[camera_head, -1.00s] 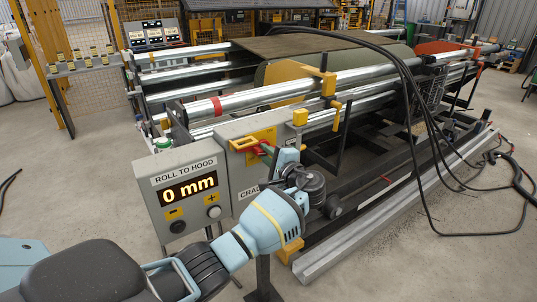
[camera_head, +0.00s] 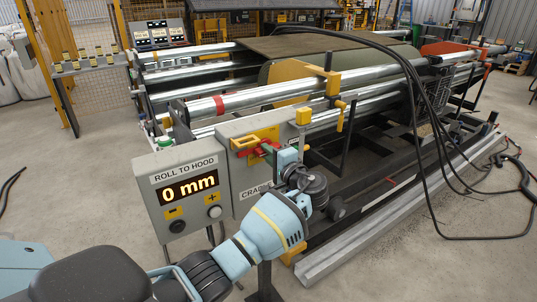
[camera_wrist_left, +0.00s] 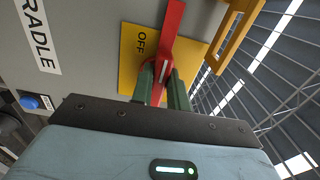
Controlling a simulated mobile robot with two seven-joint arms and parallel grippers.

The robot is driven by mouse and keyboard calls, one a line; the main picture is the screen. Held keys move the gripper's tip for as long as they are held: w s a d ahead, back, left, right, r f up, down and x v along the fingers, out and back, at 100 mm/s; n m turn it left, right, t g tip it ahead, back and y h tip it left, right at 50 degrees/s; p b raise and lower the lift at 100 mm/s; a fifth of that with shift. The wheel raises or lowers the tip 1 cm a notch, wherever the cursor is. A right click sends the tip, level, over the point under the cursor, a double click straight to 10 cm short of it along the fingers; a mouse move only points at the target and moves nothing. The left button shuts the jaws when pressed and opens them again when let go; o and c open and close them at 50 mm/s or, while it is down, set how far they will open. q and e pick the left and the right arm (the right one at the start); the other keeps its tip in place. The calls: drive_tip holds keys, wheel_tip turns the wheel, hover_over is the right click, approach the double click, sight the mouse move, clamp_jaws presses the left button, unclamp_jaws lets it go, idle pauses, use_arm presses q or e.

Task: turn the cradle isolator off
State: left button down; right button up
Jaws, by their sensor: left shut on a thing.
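The cradle isolator is a red handle (camera_wrist_left: 171,30) on a yellow plate (camera_wrist_left: 132,55) marked OFF, fixed to a grey box lettered CRADLE in the left wrist view. The handle runs nearly straight up that picture, just right of the word OFF. My left gripper (camera_wrist_left: 163,80) has its green fingers on either side of the handle's red hub and is shut on it. In the head view the red handle (camera_head: 258,151) shows beside my left gripper (camera_head: 277,155), which partly hides the plate. My right gripper is not in view.
A grey display box (camera_head: 185,195) reading ROLL TO HOOD 0 mm stands left of the isolator box. A yellow bracket (camera_wrist_left: 229,32) stands close beside the plate. A blue button (camera_wrist_left: 32,102) sits lower on the box. Rollers (camera_head: 290,92) and black cables (camera_head: 430,120) lie behind.

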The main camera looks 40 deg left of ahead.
use_arm(q)
drive_tip(key=c, duration=1.4)
unclamp_jaws()
drive_tip(key=shift+o, duration=0.2)
drive_tip(key=shift+d, duration=0.1)
drive_tip(key=v, duration=0.7)
drive_tip(key=shift+s+d, duration=0.2)
drive_tip(key=shift+d, duration=0.1)
